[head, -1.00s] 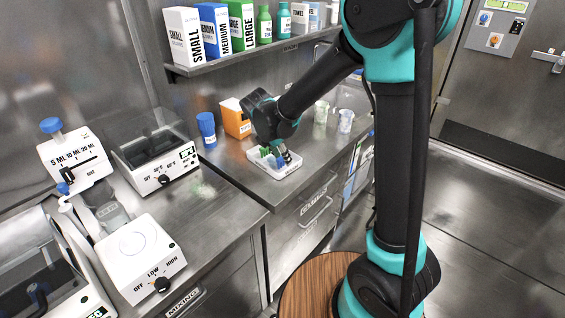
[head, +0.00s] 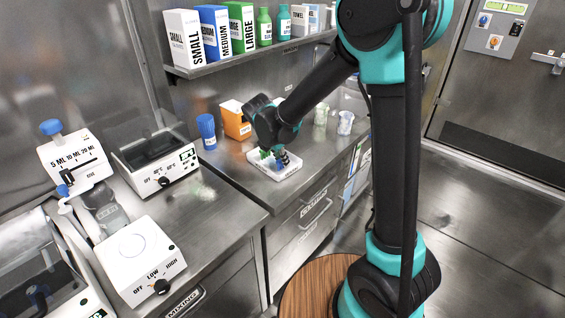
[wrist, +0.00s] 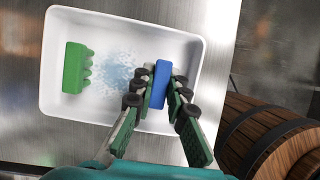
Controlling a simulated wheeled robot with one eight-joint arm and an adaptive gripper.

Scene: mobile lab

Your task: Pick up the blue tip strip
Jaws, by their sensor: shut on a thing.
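The blue tip strip (wrist: 160,84) is between the two fingers of my gripper (wrist: 159,98) in the wrist view, and the fingers are shut on it. It is over the right part of a white tray (wrist: 52,30); whether it still touches the tray floor I cannot tell. A green tip strip (wrist: 76,68) lies in the left part of the tray. In the head view my gripper (head: 277,158) points down at the tray (head: 291,178) on the steel counter. The blue strip is mostly hidden there by the gripper.
A shelf with labelled boxes (head: 214,32) is above. A wooden barrel (wrist: 265,135) is right of the counter edge in the wrist view.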

